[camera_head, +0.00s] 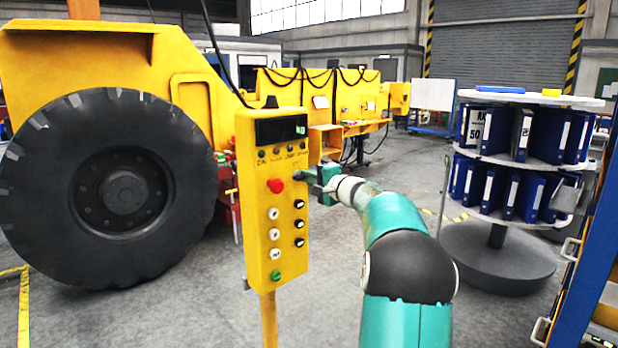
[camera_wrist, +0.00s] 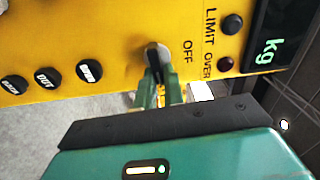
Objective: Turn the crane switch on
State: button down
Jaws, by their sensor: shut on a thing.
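The yellow crane control box (camera_head: 257,235) stands on a yellow post in the head view and fills the top of the wrist view (camera_wrist: 110,30). Its switch is a black knob (camera_wrist: 153,57) beside the printed word OFF. My gripper (camera_wrist: 160,82) reaches the box face from the right-hand side of the head view (camera_head: 312,177). Its two green fingers are shut on the black knob. The fingers hide part of the knob, and I cannot tell which way it points. In the head view my gripper hides the knob.
A red button (camera_head: 275,186) and several white and black buttons are on the box face close to my gripper. A large black wheel (camera_head: 110,240) is at left. A round rack of blue binders (camera_head: 525,140) stands at right. Grey floor is open behind the box.

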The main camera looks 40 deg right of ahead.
jog(key=shift+f+m, duration=0.1)
jog(key=shift+m, duration=0.3)
jog(key=c, duration=1.5)
grip_release()
jog(key=s, duration=1.4)
jog(key=shift+d, duration=0.2)
